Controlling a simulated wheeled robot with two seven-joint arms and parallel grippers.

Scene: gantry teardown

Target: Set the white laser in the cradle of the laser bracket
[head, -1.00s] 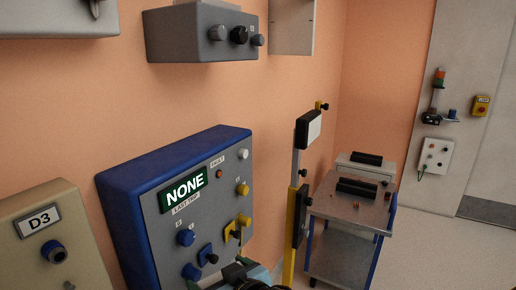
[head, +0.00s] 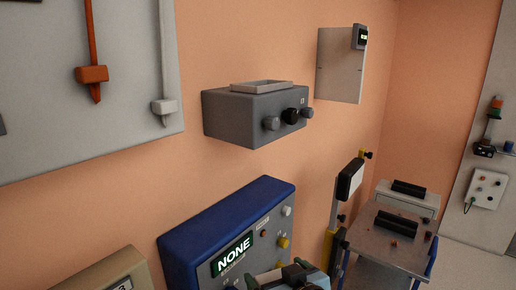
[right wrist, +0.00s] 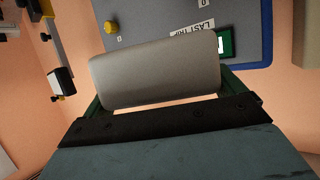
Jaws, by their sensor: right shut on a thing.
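In the right wrist view the white laser (right wrist: 158,70), a plain pale grey-white rounded body, lies across between the dark green fingers of my right gripper (right wrist: 160,95), which is shut on it. In the head view my right gripper (head: 290,277) shows only partly at the bottom edge, in front of the blue-edged panel, and I cannot make out the laser there. A grey wall box (head: 254,118) with knobs and a shallow open rim (head: 262,87) on top hangs above it; this may be the laser bracket and its cradle, but I cannot tell. My left gripper is not in view.
The blue-edged panel (head: 190,240) with a "NONE" display stands on the wall below the box. A post with a white-faced head (head: 350,180) and a metal cart (head: 392,248) are to the right. A board with orange and white levers (head: 92,75) is upper left.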

